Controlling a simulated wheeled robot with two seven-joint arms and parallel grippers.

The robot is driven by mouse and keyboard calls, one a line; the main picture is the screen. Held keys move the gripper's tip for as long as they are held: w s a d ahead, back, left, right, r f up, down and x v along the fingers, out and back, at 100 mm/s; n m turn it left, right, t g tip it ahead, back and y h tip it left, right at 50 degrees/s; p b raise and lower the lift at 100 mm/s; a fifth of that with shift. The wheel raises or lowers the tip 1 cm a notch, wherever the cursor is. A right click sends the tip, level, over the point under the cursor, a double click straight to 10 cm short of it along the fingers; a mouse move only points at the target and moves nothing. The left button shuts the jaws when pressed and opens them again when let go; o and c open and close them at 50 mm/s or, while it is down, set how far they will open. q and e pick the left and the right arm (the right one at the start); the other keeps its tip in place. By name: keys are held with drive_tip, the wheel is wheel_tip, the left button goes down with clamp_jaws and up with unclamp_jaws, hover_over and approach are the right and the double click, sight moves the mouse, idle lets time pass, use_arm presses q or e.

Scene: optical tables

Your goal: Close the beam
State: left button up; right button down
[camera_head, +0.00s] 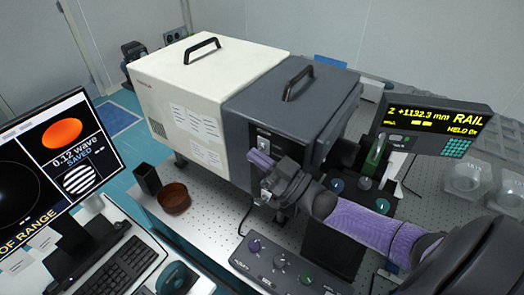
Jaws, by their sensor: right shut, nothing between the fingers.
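A long instrument stands on the optical table (215,221), with a cream housing (195,75) behind and a dark grey housing (285,105) in front. The grey front face bears a small light panel (264,143); its details are too small to read. My right gripper (259,160), with purple fingers, is shut and empty just in front of this face, close below the panel. I cannot tell whether it touches. The gripper and wrist hide the lower part of the face, and no beam is visible. My left gripper is not in view.
A red-brown dish (174,198) and black holder (147,179) stand beside the instrument. A knob box (285,265) lies in front. A rail display (435,125) and clear containers (470,178) are at right.

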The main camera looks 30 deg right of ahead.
drive_tip(key=shift+f+n+y, duration=0.15)
drive_tip(key=shift+n+y, duration=0.25)
drive_tip(key=shift+n, duration=0.2)
drive_tip(key=s+d, duration=0.5)
drive_tip(key=s, duration=0.7)
drive_tip(key=shift+d+f, duration=0.2)
drive_tip(key=shift+d, duration=0.15)
drive_tip(key=shift+w, duration=0.1)
